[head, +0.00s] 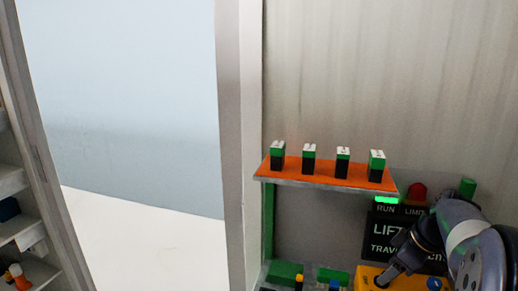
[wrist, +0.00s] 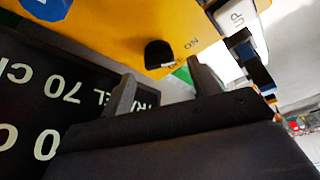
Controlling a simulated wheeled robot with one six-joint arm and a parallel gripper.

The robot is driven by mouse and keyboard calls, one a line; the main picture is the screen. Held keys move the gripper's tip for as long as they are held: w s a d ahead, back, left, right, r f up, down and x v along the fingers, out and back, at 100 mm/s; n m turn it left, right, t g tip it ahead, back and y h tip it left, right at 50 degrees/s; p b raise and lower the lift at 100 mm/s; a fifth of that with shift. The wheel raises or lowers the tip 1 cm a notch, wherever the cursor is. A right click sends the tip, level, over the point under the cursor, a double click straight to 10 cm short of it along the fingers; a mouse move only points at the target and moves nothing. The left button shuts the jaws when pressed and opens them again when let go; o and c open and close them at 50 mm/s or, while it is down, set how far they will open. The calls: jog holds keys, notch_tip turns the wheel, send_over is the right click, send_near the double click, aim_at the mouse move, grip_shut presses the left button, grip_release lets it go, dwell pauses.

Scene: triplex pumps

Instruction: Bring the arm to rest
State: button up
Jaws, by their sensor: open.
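My arm (head: 465,240) comes in at the lower right of the head view, bent over a yellow control box (head: 366,272). My gripper (wrist: 164,85) shows in the wrist view with its two fingers apart and nothing between them. A black knob (wrist: 158,54) on the yellow box lies just beyond the fingers, close to them. I cannot tell whether a finger touches it. In the head view the fingertips are small and dark against the box.
A black sign (head: 385,228) with white lettering stands behind the arm, a green light (head: 386,200) above it. An orange shelf (head: 325,173) holds several green-and-black blocks. A red dome (head: 417,191) sits near the arm. A wide opening is at left.

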jog(key=v, duration=0.9)
jog(key=x, duration=1.1)
jog(key=shift+a+f+m, duration=0.1)
jog(key=shift+f+m, duration=0.05)
jog(key=shift+m, duration=0.15)
jog(key=shift+m+t+h+p, duration=0.3)
jog(key=shift+m+p, duration=0.15)
jog(key=shift+m, duration=0.35)
jog(key=m+h+p, duration=0.1)
jog(key=m+p, duration=0.1)
jog(key=m, duration=0.1)
jog(key=shift+a+m, duration=0.15)
jog(key=shift+m, duration=0.15)
jog(key=shift+a+m+t+h+p, duration=0.15)
jog(key=shift+m+h+p, duration=0.55)
jog(key=shift+m+p, duration=0.7)
jog(key=shift+m+t+h+p, duration=0.15)
jog(key=shift+m+h+p, duration=0.65)
jog(key=shift+m, duration=1)
jog(key=v, duration=1)
jog(key=shift+s+r, duration=0.2)
jog(key=shift+r, duration=0.15)
